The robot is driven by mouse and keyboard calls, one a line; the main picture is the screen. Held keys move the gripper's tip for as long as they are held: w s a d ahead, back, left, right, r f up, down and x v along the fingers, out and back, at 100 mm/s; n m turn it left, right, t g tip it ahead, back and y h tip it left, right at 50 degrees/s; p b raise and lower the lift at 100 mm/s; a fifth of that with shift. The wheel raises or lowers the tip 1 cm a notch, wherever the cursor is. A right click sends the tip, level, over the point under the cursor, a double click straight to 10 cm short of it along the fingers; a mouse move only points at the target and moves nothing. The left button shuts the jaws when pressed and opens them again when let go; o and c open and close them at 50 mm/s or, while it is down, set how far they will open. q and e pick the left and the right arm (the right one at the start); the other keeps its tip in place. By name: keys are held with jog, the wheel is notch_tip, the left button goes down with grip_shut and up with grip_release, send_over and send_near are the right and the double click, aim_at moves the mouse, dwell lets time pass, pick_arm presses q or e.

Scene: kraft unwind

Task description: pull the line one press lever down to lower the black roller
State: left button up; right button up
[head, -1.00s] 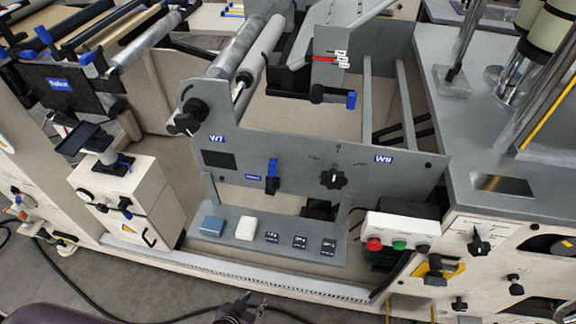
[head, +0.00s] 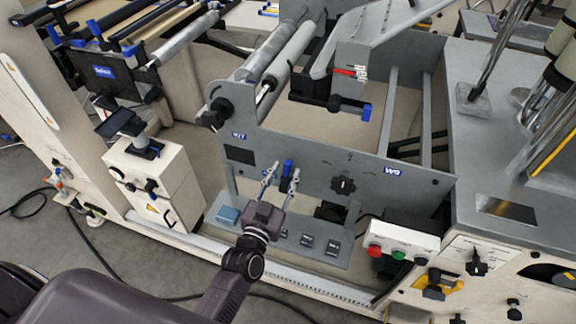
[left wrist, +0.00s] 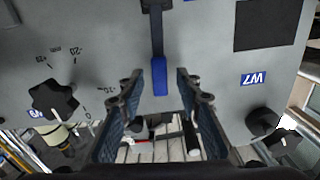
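A lever with a blue handle (head: 287,167) stands on the upright grey machine panel (head: 318,170), near the W7 label. My left gripper (head: 285,170) reaches up to it with its fingers parted, one on either side of the handle. In the left wrist view the blue handle (left wrist: 159,77) shows between the two open fingertips (left wrist: 160,74), with a visible gap to each finger. Its black upper part (left wrist: 156,25) runs up the panel there. I cannot tell which roller is the black one. My right gripper is not in view.
A black knob (head: 343,185) sits right of the lever on the same panel. Below is a grey shelf with a blue block (head: 228,214) and small black switches. A white box with red and green buttons (head: 400,240) stands to the right. Grey rollers (head: 275,65) lie behind.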

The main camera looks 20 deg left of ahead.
pick_arm(q)
jog(key=shift+w, duration=1.45)
jog(key=shift+c, duration=0.4)
grip_shut()
